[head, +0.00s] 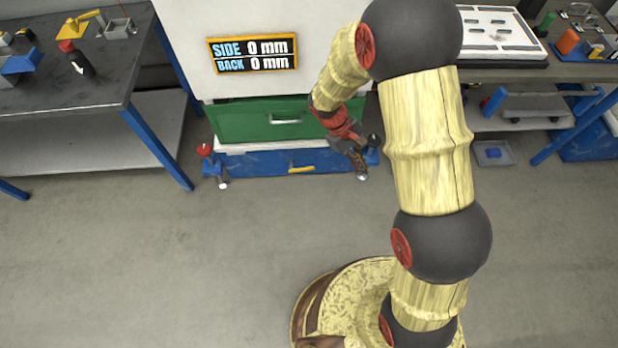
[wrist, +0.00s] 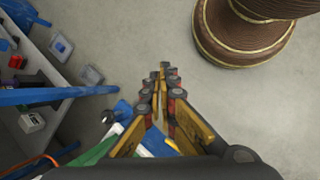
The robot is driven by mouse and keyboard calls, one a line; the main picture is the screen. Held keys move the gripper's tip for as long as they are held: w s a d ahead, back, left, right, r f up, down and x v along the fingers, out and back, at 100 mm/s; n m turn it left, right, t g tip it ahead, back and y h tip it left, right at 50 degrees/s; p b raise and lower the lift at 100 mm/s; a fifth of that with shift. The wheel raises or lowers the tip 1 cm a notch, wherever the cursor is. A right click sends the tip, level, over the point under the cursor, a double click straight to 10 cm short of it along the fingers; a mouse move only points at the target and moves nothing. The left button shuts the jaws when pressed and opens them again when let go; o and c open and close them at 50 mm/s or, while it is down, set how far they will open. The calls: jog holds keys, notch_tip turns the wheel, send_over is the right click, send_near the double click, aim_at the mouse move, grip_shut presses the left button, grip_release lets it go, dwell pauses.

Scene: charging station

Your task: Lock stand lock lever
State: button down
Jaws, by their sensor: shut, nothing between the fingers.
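The stand has a blue base (head: 262,163) under a green drawer (head: 262,120). A short yellow lever (head: 301,169) lies across the front of the base. A red-knobbed post (head: 205,150) stands at its left end and a dark knob (head: 374,140) at its right end. I cannot tell which of these is the lock lever. My gripper (head: 360,172) points down in front of the base's right end, beside the dark knob, and hides part of that corner. In the wrist view my gripper (wrist: 163,72) has its fingers together, empty, over floor; the blue base (wrist: 122,109) shows partly to its left.
A display panel (head: 252,53) above the drawer reads SIDE 0 mm and BACK 0 mm. A workbench (head: 75,82) with blue legs stands at the left, another (head: 575,72) at the right. A small grey tray (head: 492,153) lies on the floor. The floor in front is clear.

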jog(key=w+f+n+t+h, duration=0.1)
jog(key=w+f+n+t, duration=0.35)
jog(key=f, duration=1.25)
jog(key=w+a+f+n+t+b, duration=0.1)
jog(key=f+n, duration=0.7)
jog(key=f, duration=1)
jog(key=w+f+n+t+h, duration=0.1)
jog(key=w+f+n+t, duration=0.15)
jog(key=f+n, duration=0.95)
jog(key=w+a+f+m+t+y, duration=0.1)
jog(key=a+f+m+t+y, duration=0.15)
jog(key=f, duration=0.75)
jog(key=w+a+r+n+t+y, duration=0.1)
jog(key=w+a+n+t+y, duration=0.1)
jog(key=w+a+n, duration=0.5)
jog(key=w+a+y, duration=0.1)
jog(key=w+a, duration=0.1)
jog(key=a, duration=0.2)
jog(key=shift+w+r, duration=0.25)
jog(key=shift+w, duration=0.15)
jog(key=shift+a+y, duration=0.1)
jog(key=shift+y, duration=0.15)
